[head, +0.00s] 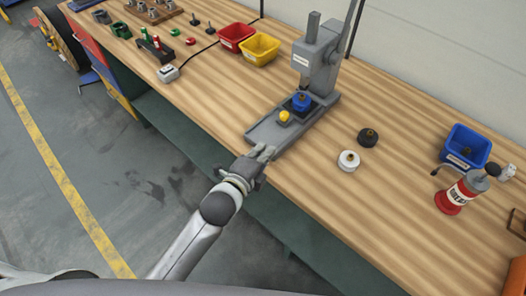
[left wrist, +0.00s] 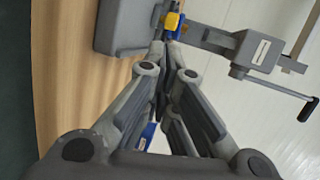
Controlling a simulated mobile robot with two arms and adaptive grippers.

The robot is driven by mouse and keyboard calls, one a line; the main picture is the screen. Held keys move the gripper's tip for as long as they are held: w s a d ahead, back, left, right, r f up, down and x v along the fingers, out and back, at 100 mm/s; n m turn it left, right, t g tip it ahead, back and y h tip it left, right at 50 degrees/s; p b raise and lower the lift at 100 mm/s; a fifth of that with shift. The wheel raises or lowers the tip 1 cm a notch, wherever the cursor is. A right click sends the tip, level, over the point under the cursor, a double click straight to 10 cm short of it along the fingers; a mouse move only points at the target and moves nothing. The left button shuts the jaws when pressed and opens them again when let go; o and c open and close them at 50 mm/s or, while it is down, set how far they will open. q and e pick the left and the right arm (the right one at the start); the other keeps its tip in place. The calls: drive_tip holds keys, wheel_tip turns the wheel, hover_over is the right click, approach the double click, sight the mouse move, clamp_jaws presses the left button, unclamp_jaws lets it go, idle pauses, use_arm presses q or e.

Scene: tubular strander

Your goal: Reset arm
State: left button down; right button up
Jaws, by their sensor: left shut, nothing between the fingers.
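My left gripper (head: 263,152) is at the front edge of the wooden workbench, close to the near end of the grey press base. Its fingers are shut and hold nothing; they also show closed together in the left wrist view (left wrist: 170,50). A grey press (head: 318,55) with a flat base stands on the bench beyond the gripper. A blue round part (head: 301,100) sits on the base under the press head, and a small yellow knob (head: 284,116) is beside it. The right gripper is not in view.
Red (head: 236,36) and yellow bins (head: 259,48) stand behind. Floor at left is clear.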

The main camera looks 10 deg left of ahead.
use_arm(q)
drive_tip(key=s+a+f+n+g+y, duration=0.25)
drive_tip(key=s+a+n+g, duration=0.25)
drive_tip(key=s+a+n, duration=0.45)
drive_tip(key=s+a+f+n+g+y, duration=0.25)
drive_tip(key=s+a+n+g, duration=0.3)
drive_tip(key=s+n, duration=0.7)
drive_tip(key=s+f+m+b, duration=0.1)
drive_tip(key=s+f, duration=0.1)
drive_tip(key=f, duration=1.2)
drive_tip(key=s+f+m+b, duration=0.1)
drive_tip(key=s+f, duration=0.1)
drive_tip(key=f, duration=1.2)
drive_tip(key=s+a+f+g+b, duration=0.1)
drive_tip(key=s+a+f+g, duration=0.1)
drive_tip(key=s+f, duration=1.4)
drive_tip(key=shift+a+f, duration=0.4)
drive_tip(key=shift+a, duration=0.3)
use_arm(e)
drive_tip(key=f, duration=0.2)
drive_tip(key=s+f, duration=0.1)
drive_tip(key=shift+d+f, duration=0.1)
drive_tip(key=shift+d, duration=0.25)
